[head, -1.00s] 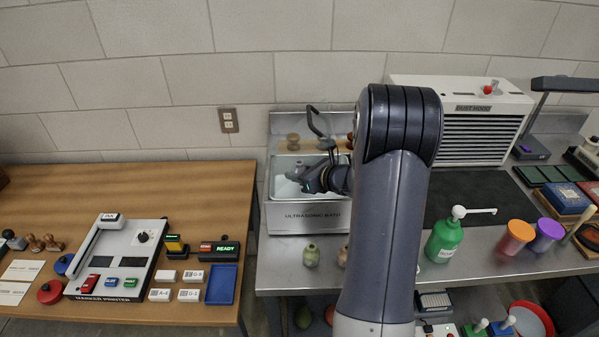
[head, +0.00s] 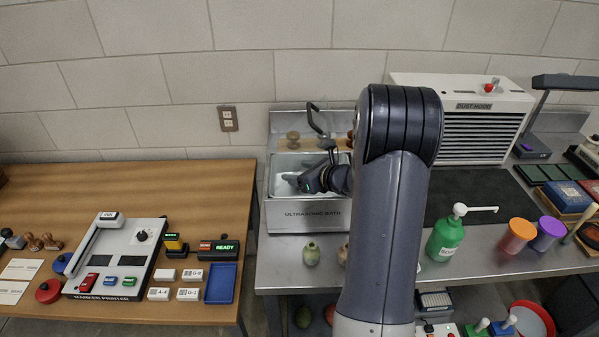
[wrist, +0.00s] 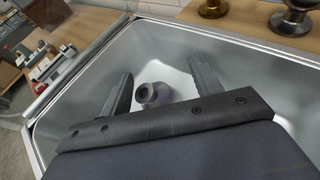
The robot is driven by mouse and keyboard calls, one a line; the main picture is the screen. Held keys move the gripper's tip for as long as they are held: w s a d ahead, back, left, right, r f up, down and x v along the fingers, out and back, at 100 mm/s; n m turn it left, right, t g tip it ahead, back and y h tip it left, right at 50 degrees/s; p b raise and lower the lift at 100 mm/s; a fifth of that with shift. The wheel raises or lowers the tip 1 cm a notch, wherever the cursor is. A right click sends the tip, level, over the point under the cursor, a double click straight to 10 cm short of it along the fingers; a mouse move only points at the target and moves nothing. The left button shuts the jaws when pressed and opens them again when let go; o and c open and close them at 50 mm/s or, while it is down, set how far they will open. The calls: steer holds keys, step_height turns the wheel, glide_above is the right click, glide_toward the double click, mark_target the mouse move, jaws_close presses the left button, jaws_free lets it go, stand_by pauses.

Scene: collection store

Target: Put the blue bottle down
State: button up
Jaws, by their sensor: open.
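A small dark bluish-grey bottle (wrist: 155,94) with a round mouth is inside the ultrasonic bath (head: 306,217), on its pale floor, as the wrist view shows. Its mouth faces the camera; I cannot tell for sure whether it stands fully upright. My gripper (wrist: 162,70) is open in the wrist view, with one finger on each side of the bottle and a visible gap to each. In the head view my gripper (head: 312,181) is over the bath's opening, and I cannot make out the bottle there.
A green soap bottle (head: 445,238) and orange cup (head: 517,236) are to the right. A wooden table with a marker printer (head: 117,262) is left.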

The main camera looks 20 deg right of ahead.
steer(key=shift+r+p, duration=0.8)
steer(key=b+v, duration=0.2)
steer(key=v, duration=0.9)
steer(key=shift+s+d+b, duration=0.2)
steer(key=shift+s+b, duration=0.15)
steer(key=shift+s, duration=0.05)
steer(key=shift+c, duration=0.3)
